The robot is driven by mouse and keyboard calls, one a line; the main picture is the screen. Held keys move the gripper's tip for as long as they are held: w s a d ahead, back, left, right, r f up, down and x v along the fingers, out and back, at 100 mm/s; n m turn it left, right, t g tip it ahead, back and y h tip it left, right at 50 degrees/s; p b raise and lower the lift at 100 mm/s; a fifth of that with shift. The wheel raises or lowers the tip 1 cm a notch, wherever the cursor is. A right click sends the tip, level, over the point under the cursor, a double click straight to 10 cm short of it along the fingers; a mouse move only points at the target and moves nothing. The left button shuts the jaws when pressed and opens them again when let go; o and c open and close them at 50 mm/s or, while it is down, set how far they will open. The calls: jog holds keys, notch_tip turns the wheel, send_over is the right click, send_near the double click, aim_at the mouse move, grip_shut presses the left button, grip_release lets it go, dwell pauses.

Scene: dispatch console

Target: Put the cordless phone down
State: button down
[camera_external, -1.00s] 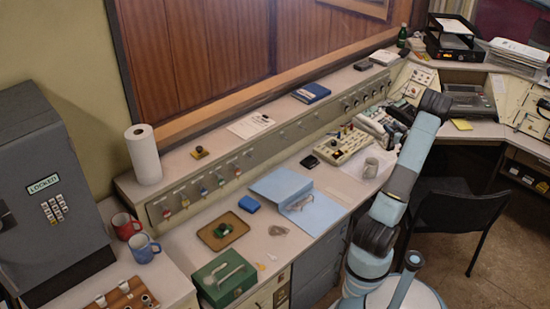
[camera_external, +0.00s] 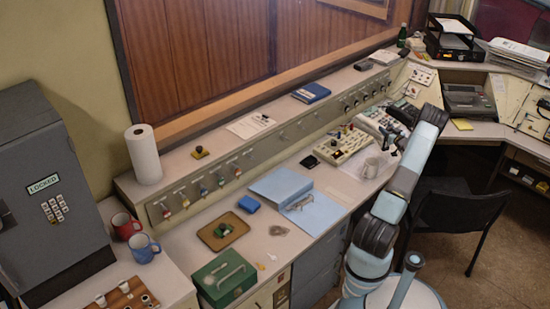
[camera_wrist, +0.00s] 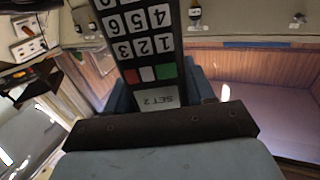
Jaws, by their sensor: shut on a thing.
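The cordless phone (camera_wrist: 140,45) is a dark handset with white number keys, a red, a white and a green key, and a "SET 2" label. It fills the upper middle of the wrist view, upside down there. My gripper (camera_wrist: 160,88) is shut on it, with blue fingers showing on both sides of its lower part. In the external view my arm reaches up over the right part of the desk. The gripper and phone cannot be made out clearly there, so I cannot tell their height above the desk.
A dark chair (camera_external: 460,215) stands right of my arm. A grey machine (camera_external: 468,101) sits on the far-right desk.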

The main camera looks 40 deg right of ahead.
jog(key=shift+f, duration=1.65)
jog(key=shift+c, duration=2)
grip_release()
jog(key=v, duration=1.2)
jog(key=shift+w, duration=0.1)
